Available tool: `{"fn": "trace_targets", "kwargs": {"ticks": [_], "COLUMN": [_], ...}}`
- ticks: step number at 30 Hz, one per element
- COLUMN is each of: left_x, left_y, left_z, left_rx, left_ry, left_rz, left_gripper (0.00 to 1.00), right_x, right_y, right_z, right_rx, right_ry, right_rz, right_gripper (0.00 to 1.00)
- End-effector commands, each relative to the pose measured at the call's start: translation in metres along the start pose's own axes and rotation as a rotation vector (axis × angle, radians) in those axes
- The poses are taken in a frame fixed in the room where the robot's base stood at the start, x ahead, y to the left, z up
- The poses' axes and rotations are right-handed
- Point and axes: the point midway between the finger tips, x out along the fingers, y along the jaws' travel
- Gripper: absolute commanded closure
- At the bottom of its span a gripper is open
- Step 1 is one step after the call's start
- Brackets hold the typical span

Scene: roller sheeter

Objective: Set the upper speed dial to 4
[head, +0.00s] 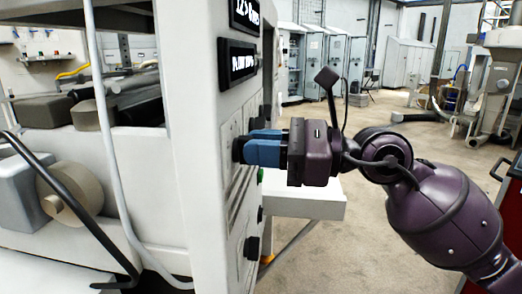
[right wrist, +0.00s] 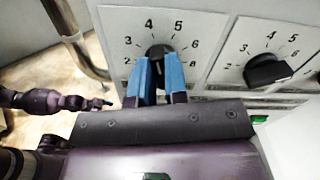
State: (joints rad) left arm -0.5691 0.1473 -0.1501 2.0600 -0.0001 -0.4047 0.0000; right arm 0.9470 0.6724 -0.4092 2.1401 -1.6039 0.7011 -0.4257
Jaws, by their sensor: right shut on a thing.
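My right gripper (head: 248,149) is shut on a black dial on the white panel; it also shows in the right wrist view (right wrist: 160,72). Its blue fingers lie on both sides of the dial (right wrist: 158,51). Printed numbers including 2, 3, 4, 5, 6 and 8 ring the dial. The fingers cover much of the knob, so I cannot read its setting. A purple arm of mine enters at the left of the right wrist view, with what looks like my left gripper (right wrist: 97,103) at its tip, too small to read.
A second black dial (right wrist: 268,70) with a similar scale sits to the right on the panel. More black knobs (head: 252,247) are lower down, and a green button (head: 260,175) is below the gripper. A pale shelf (head: 305,206) juts out beneath my right wrist.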

Motion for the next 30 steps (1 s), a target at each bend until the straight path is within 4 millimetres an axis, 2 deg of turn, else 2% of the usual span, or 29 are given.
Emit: {"fn": "trace_targets", "kwargs": {"ticks": [9, 23, 24, 28, 30], "left_x": [0.005, 0.002, 0.002, 0.001, 0.0], "left_y": [0.001, 0.0, 0.0, 0.0, 0.0], "left_z": [-0.005, 0.001, 0.002, 0.004, 0.005], "left_rx": [0.005, 0.003, 0.003, 0.002, 0.001], "left_ry": [0.013, 0.001, 0.0, -0.005, -0.006], "left_rz": [0.004, 0.002, 0.002, 0.001, 0.001], "left_gripper": [0.31, 0.31, 0.31, 0.31, 0.31], "right_x": [0.0, 0.0, 0.0, 0.0, 0.0], "right_y": [0.001, 0.001, 0.001, 0.001, 0.001], "right_z": [-0.002, -0.001, -0.001, -0.001, -0.001], "right_rx": [-0.089, -0.102, -0.102, -0.102, -0.102], "right_ry": [0.003, 0.003, 0.003, 0.002, 0.002], "right_rz": [0.001, 0.001, 0.001, 0.001, 0.001], "right_gripper": [1.0, 1.0, 0.83, 0.63, 0.61]}}
